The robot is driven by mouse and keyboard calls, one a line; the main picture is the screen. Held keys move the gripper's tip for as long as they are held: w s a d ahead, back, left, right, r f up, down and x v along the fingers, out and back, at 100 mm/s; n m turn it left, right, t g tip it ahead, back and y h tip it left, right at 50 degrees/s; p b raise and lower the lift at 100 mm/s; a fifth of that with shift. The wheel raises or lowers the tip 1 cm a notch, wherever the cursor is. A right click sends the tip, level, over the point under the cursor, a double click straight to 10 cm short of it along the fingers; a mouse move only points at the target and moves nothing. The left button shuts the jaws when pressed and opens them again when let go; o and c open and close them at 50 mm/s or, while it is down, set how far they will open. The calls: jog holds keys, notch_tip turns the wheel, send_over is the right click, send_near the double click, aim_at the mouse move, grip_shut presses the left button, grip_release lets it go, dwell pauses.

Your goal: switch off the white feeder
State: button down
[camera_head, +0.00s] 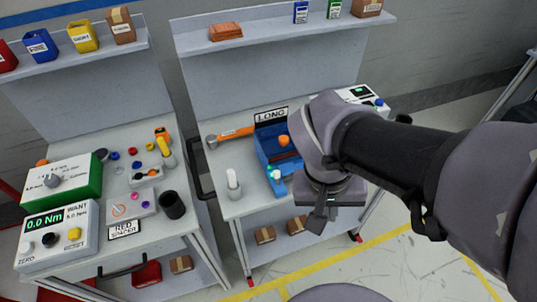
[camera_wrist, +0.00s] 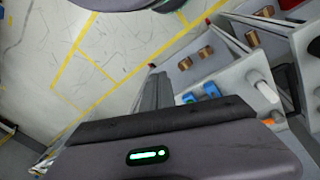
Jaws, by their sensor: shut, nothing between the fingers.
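A white box with dark displays and a blue knob (camera_head: 362,96) stands at the back right of the right bench, partly hidden by my arm. It may be the white feeder; I can read no name on it. A blue holder (camera_head: 264,148) with a LONG sign stands left of my arm. My gripper (camera_head: 317,224) is shut and empty, pointing down beyond the right bench's front edge, apart from the white box. In the wrist view its dark fingers (camera_wrist: 156,80) are together; the white box cannot be made out there.
The left bench holds a torque meter (camera_head: 58,236), a green-and-white box (camera_head: 60,182) and small parts. Brown boxes (camera_head: 265,235) sit on the lower shelf. Open floor lies in front.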

jog(key=w+a+f+n+t+h+p, duration=0.1)
jog(key=w+f+n+h+p, duration=0.15)
jog(key=w+n+h, duration=0.2)
jog(key=w+a+f+n+t+h+p, duration=0.1)
jog(key=w+a+n+t+h+p, duration=0.1)
jog(key=w+n+h+p, duration=0.3)
jog(key=w+a+f+n+t+p, duration=0.1)
jog(key=w+a+f+n+t, duration=0.2)
jog(key=w+a+f+t, duration=0.25)
jog(key=n+t+y+p, duration=0.2)
jog(key=n+t+y, duration=0.2)
jog(key=n+y, duration=0.1)
send_near(277, 178)
jog(key=a, duration=0.3)
jog(key=shift+w+a+f, duration=0.1)
jog(key=shift+w+a, duration=0.1)
jog(key=shift+w, duration=0.25)
jog(key=shift+w+d, duration=0.1)
jog(key=b+x, duration=0.1)
jog(key=x, duration=0.8)
jog(key=shift+w+d+f, duration=0.1)
jog(key=shift+w+d, duration=0.15)
jog(key=shift+w, duration=0.1)
jog(key=shift+a, duration=0.1)
